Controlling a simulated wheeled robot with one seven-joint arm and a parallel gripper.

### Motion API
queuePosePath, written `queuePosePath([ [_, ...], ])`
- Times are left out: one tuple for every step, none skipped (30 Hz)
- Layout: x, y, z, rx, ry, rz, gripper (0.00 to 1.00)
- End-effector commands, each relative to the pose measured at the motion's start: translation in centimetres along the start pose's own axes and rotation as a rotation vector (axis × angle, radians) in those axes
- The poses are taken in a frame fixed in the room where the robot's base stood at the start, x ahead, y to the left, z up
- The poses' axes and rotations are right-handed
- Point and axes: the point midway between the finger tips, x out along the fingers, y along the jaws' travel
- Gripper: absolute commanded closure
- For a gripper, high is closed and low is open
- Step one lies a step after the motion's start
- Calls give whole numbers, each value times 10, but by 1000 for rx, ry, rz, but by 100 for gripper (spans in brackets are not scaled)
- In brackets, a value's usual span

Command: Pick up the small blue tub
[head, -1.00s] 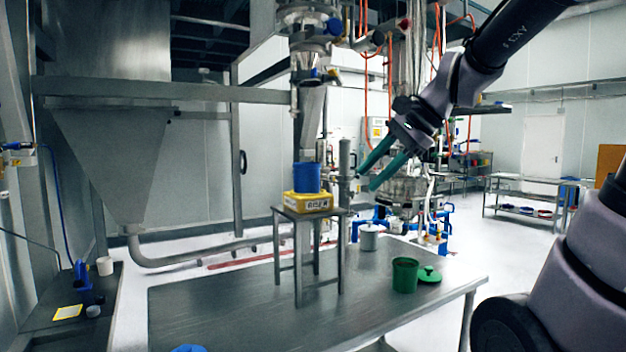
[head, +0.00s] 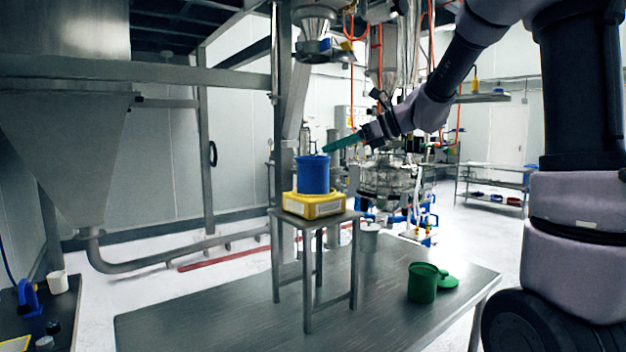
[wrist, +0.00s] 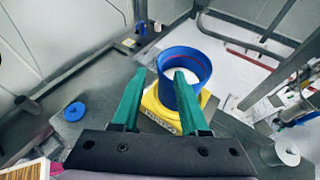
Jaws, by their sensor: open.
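The small blue tub (head: 313,174) stands upright on a yellow box (head: 313,204), on top of a small metal stand. In the wrist view the tub (wrist: 185,95) is open at the top with a pale inside. My gripper (head: 328,147) is open and empty, its green fingers just above and to the right of the tub's rim in the head view. In the wrist view my gripper (wrist: 159,72) has its right finger across the tub's mouth and its left finger outside the left wall. I cannot tell whether a finger touches the tub.
The metal stand (head: 318,222) rises from a steel table (head: 240,318). A green tub (head: 422,283) with its green lid (head: 447,279) and a grey canister (head: 369,238) stand to the right. A blue round lid (wrist: 75,111) lies on the table. A steel post (head: 283,120) rises behind the tub.

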Motion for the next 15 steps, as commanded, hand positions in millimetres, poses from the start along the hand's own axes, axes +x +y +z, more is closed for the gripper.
queuePosePath([
  [8,1,0,-1,1,3,56],
  [12,1,0,-1,1,3,56],
  [15,1,0,-2,1,2,56],
  [17,0,0,-2,2,1,56],
  [19,0,0,-2,2,1,56],
  [21,0,-1,-2,2,1,56],
  [23,0,-1,-1,1,1,56],
  [26,0,-1,-1,1,1,56],
  [31,0,-2,-2,2,2,56],
  [35,0,-3,-2,3,3,56],
  [40,0,-4,-2,2,3,56],
  [47,0,-6,-2,3,3,56],
  [52,-1,-6,-3,3,3,56],
  [56,-1,-6,-3,2,3,56],
  [61,0,-6,-4,2,3,56],
])
